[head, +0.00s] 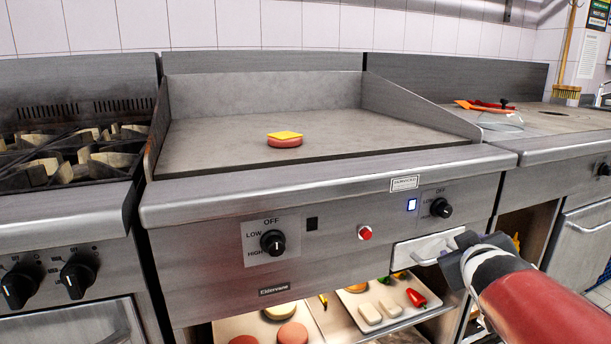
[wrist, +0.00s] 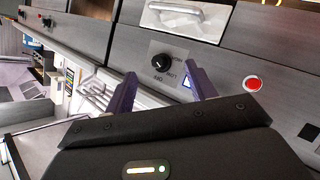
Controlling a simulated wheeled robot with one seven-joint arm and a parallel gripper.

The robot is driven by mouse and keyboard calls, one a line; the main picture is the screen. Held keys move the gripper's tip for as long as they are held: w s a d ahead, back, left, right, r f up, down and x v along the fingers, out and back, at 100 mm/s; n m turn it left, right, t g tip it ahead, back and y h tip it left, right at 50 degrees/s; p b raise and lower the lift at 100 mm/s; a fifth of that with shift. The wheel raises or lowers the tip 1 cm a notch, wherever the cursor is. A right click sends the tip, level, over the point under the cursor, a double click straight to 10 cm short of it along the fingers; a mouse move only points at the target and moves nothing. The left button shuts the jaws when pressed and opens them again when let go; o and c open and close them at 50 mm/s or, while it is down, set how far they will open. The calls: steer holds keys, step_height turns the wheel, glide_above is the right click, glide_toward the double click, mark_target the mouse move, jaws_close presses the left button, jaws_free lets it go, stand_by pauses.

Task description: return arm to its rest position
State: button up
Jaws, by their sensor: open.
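My gripper (wrist: 162,92) shows in the wrist view with its two dark purple fingers apart and nothing between them. It faces the griddle's front panel, around a black knob (wrist: 161,60) and a small lit blue switch (wrist: 187,81); I cannot tell the exact gap. In the head view my red arm comes in from the lower right, and its end is in front of the panel near a drawer handle (head: 431,256). The fingertips are hard to make out there.
A pink patty (head: 285,143) with a yellow cheese slice (head: 285,135) lies on the griddle (head: 220,140). Burners (head: 75,155) stand at left. A glass lid (head: 500,121) is on the right counter. Trays of food (head: 255,328) sit on the shelf below. The space above the griddle is clear.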

steer(key=s+a+f+m+g+y, duration=0.1)
steer(key=s+a+f, duration=0.4)
steer(key=s, duration=0.5)
steer(key=s+a+f+m+g+y, duration=0.2)
steer(key=s+a+f+g+y, duration=0.1)
steer(key=s+a+f+g, duration=0.3)
steer(key=s+a, duration=0.2)
steer(key=s, duration=0.1)
steer(key=shift+s+a+g, duration=0.3)
steer(key=shift+s+a, duration=0.1)
